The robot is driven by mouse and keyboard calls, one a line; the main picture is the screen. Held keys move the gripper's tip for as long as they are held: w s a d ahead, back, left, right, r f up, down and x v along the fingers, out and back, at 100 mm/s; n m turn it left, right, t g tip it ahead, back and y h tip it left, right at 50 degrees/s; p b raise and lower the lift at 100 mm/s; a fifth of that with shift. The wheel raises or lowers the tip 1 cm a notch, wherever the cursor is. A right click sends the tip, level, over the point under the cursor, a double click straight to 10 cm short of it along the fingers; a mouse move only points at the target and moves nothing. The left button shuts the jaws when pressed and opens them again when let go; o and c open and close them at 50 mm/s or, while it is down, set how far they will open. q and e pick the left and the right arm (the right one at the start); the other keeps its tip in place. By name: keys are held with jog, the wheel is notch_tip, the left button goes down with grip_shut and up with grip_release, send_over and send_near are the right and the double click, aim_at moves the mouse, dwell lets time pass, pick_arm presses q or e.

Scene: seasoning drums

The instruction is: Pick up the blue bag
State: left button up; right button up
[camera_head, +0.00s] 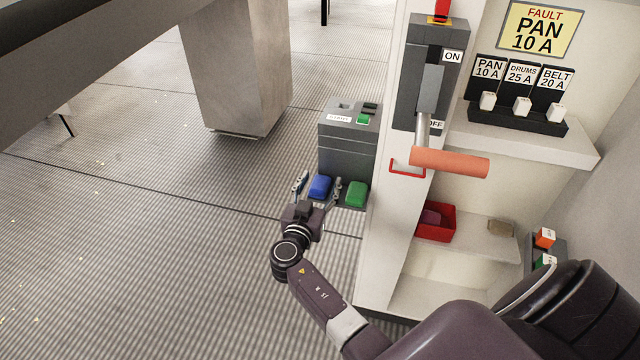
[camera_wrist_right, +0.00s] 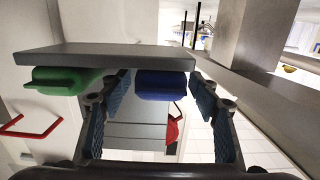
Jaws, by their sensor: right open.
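The blue bag (camera_head: 320,186) lies on a small grey ledge at the foot of a grey box in the head view. In the right wrist view, which appears upside down, the blue bag (camera_wrist_right: 160,84) shows between my finger pads. My right gripper (camera_head: 318,192) is open, with one finger on each side of the bag. The right gripper (camera_wrist_right: 160,108) shows gaps between the pads and the bag in the wrist view. A green bag (camera_head: 356,193) lies just right of the blue one. My left gripper is in neither view.
The grey box (camera_head: 348,145) stands directly behind the bags. A white post (camera_head: 392,230) with a red bracket (camera_head: 407,167) and an orange-handled lever (camera_head: 449,163) rises to the right. A red bin (camera_head: 437,222) sits on a shelf. The floor at left is open.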

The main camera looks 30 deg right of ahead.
jog(key=shift+c, duration=0.7)
jog(key=c, duration=1.1)
jog(key=shift+c, duration=0.2)
jog(key=shift+r, duration=0.1)
